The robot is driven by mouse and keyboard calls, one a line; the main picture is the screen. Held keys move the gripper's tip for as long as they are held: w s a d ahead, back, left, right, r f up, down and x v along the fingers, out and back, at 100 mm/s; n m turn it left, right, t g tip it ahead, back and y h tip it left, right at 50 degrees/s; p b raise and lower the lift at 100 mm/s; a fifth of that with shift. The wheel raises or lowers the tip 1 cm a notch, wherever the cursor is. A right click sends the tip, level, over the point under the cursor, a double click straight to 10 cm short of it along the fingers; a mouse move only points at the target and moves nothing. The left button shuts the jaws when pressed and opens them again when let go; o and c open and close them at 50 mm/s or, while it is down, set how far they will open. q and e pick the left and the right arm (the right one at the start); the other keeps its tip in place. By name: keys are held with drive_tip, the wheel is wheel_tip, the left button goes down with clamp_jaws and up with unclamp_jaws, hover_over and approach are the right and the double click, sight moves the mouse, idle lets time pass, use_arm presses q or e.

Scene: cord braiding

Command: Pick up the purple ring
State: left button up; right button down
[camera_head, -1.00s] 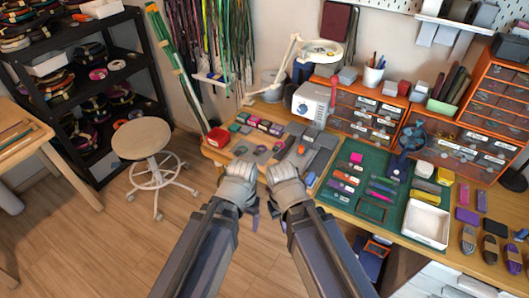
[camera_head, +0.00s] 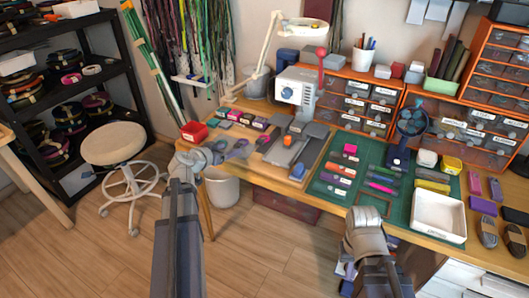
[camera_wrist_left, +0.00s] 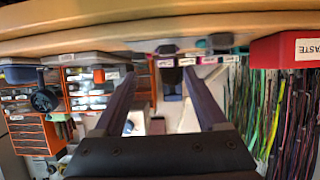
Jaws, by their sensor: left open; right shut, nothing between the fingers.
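My left gripper (camera_head: 236,150) is at the front left edge of the workbench, by the small pieces there. In the left wrist view its fingers (camera_wrist_left: 159,74) are apart with nothing held between them. I cannot pick out the purple ring for sure. A small pinkish round piece (camera_head: 271,129) lies just beyond the left gripper, and a small bluish-purple piece (camera_head: 298,171) sits on the front of the grey press base; either is too small to identify. My right gripper (camera_head: 350,272) is low in front of the bench, shut and empty, its tips partly hidden.
A red waste box (camera_head: 194,132) stands at the bench's left corner, left of my left gripper, and shows in the left wrist view (camera_wrist_left: 285,50). A white press (camera_head: 297,88) stands behind. A green mat (camera_head: 398,203) and white tray (camera_head: 438,217) lie right. A stool (camera_head: 113,145) stands left.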

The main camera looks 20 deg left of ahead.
sight(238, 144)
use_arm(q)
drive_tip(key=shift+w+a, duration=0.15)
drive_tip(key=shift+a, duration=0.2)
drive_tip(key=shift+b+x, duration=0.55)
drive_tip(key=shift+x, duration=0.8)
drive_tip(key=x, duration=0.1)
drive_tip(key=b+x, duration=0.1)
drive_tip(key=x, duration=0.1)
drive_tip(key=b+x, duration=0.1)
drive_tip(key=shift+a+f, duration=0.35)
drive_tip(key=shift+w+d+f+b, duration=0.1)
drive_tip(key=shift+w+b, duration=0.2)
drive_tip(key=shift+w, duration=0.2)
drive_tip(key=shift+s, duration=0.1)
drive_tip(key=shift+c, duration=0.2)
clamp_jaws()
